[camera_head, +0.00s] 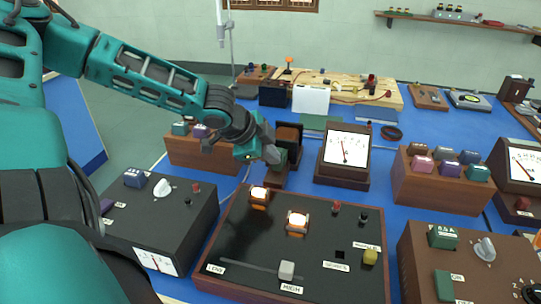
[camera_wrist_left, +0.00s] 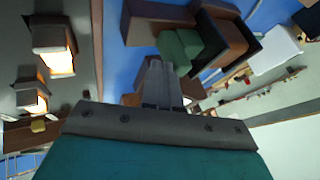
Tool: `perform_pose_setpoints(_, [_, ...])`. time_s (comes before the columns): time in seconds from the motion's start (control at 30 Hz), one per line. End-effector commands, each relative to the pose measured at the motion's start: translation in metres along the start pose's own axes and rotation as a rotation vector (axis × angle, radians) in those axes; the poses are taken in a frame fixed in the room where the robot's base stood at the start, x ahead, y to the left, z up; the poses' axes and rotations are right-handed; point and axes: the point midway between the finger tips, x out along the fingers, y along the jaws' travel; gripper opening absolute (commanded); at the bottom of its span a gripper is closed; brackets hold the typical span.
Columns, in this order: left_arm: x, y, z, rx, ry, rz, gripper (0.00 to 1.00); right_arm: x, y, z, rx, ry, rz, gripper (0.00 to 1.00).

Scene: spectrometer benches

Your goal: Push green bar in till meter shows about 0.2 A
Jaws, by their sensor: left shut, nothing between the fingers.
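The green bar (camera_wrist_left: 182,48) shows in the left wrist view, partly inside a dark frame with a brown core (camera_wrist_left: 222,40). In the head view the frame (camera_head: 289,137) stands behind my left gripper (camera_head: 272,156), and the bar is mostly hidden there. My left gripper is shut and empty. Its fingertips, also in the left wrist view (camera_wrist_left: 157,68), are close beside the bar's near end; I cannot tell whether they touch. The meter (camera_head: 346,151) with a white dial stands to the right of the frame, its red needle near mid-scale; the numbers are too small to read.
A black-topped panel (camera_head: 250,243) with two lit lamps and a slider is in front. A dark box (camera_head: 145,215) is left. A brown block (camera_head: 440,190) with coloured tops and a second meter (camera_head: 522,168) are right.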

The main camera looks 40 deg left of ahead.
Motion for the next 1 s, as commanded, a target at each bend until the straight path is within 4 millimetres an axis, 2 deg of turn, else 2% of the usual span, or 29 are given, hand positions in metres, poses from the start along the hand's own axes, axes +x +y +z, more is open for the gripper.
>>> perform_pose_setpoints(0.37, [0.001, -0.002, 0.0, 0.001, -0.001, 0.0, 0.0, 0.0, 0.0, 0.0, 0.0, 0.0, 0.0, 0.0])
perform_pose_setpoints(0.7, [0.013, -0.025, 0.001, 0.003, -0.003, 0.0, 0.0, -0.002, 0.001, -0.002, -0.002, 0.003, 0.004, 0.0])
perform_pose_setpoints(1.0, [0.014, -0.027, 0.0, 0.001, 0.0, -0.001, 0.0, -0.001, 0.002, 0.002, -0.002, -0.004, 0.005, 0.0])
